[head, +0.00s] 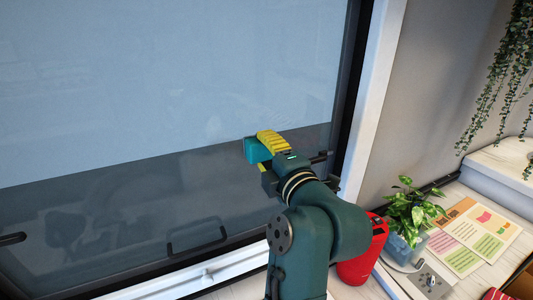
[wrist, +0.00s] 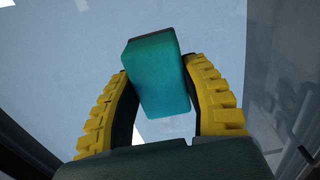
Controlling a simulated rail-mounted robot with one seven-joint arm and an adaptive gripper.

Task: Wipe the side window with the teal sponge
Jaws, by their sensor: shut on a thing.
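The teal sponge (head: 257,150) is in my gripper (head: 268,152), up in front of the side window (head: 160,80) near its lower right part. In the wrist view the sponge (wrist: 158,78) sits between the two yellow ribbed fingers of my gripper (wrist: 160,95), which is shut on it. The sponge's far end faces the window pane (wrist: 222,40). I cannot tell whether it touches the glass. The window's upper part looks pale blue and its lower part is darker and see-through.
A black handle (head: 197,243) is on the window's lower edge, and the dark frame (head: 347,80) runs up its right side. A red container (head: 362,252), a potted plant (head: 408,215) and papers (head: 475,236) are on the counter at right. Vines (head: 505,75) hang at upper right.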

